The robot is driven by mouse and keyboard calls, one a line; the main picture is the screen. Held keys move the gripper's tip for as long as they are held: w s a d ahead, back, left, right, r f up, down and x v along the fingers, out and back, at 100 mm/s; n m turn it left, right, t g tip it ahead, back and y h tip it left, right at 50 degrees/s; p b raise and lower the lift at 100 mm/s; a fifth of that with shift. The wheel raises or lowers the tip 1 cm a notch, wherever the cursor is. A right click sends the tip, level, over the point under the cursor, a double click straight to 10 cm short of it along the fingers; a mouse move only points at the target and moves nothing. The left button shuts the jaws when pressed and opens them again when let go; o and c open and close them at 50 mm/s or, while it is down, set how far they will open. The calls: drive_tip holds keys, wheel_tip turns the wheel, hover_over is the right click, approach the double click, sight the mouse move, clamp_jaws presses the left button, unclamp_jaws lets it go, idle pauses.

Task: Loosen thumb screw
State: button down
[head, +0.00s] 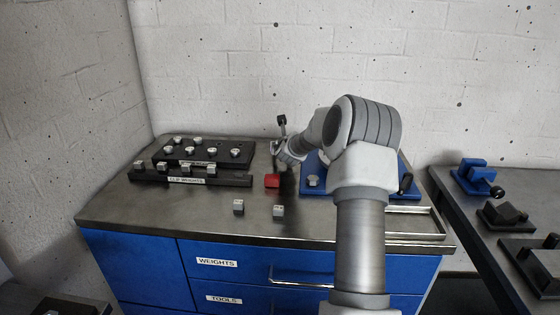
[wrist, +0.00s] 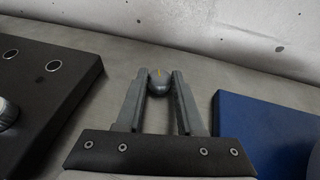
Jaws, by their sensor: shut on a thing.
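The thumb screw (wrist: 158,86) is a dark grey rounded knob with a short yellow mark, seen in the wrist view. My gripper (wrist: 161,76) has one finger on each side of it and is shut on it. In the head view my gripper (head: 277,149) is small and partly hidden by my wrist, at the back of the bench. A dark upright post with a black head (head: 282,120) stands just behind it. The thumb screw cannot be made out in the head view.
A black weight rack (head: 190,180) stands left on the bench, a blue plate (head: 312,190) right, partly behind my arm. A red block (head: 272,181) and two small metal blocks (head: 238,207) (head: 279,211) lie in front. The wall is close behind. Another table (head: 455,200) stands right.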

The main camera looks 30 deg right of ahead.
drive_tip(key=shift+s+d+f+n+t+y+b, duration=0.15)
drive_tip(key=shift+n+y+b, duration=0.45)
drive_tip(key=shift+b, duration=1.5)
drive_tip(key=shift+w+f+n+t+y+b, duration=0.15)
drive_tip(key=shift+n+y+b, duration=0.4)
drive_tip(key=shift+b, duration=1.55)
drive_tip(key=shift+s+d+r+n+t+y+b, duration=0.1)
drive_tip(key=shift+r+n+t+y+b, duration=0.05)
drive_tip(key=shift+n+y+b, duration=0.6)
drive_tip(key=shift+d+r+n+t+y+b, duration=0.15)
drive_tip(key=shift+n+y+b, duration=0.35)
drive_tip(key=shift+y, duration=0.4)
drive_tip(key=shift+a, duration=0.1)
drive_tip(key=c, duration=0.5)
unclamp_jaws()
drive_tip(key=shift+s, duration=0.1)
drive_tip(key=v, duration=1.7)
drive_tip(key=shift+a+r+p, duration=0.1)
drive_tip(key=shift+p, duration=0.25)
